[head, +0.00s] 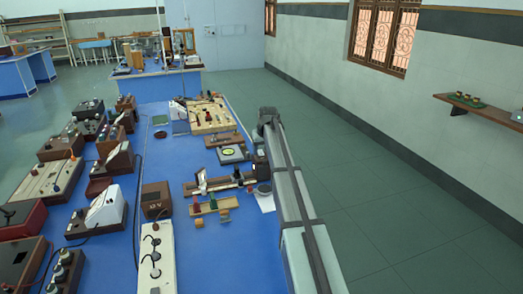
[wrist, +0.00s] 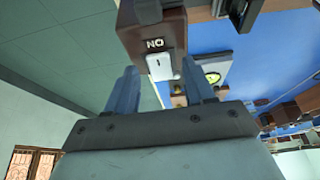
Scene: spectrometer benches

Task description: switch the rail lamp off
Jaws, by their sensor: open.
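The rail lamp is a brown box (wrist: 160,25) at the top of the wrist view, with the mark "ON" upside down on its face. Its white rocker switch (wrist: 161,67) is beside that mark. My gripper (wrist: 159,68) is open and empty, its two fingers spread to either side of the switch in the picture. I cannot tell whether either finger touches the lamp. In the head view my arm covers part of the area at the right end of the wooden rail (head: 225,184), and my fingers do not show clearly.
A wooden stand with coloured holders (head: 213,207) is in front of the rail. A pale square instrument (head: 232,155) and a pegged board (head: 210,115) are behind it. A brown box (head: 156,199) stands left. Open floor (head: 370,190) is to the right of the blue bench.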

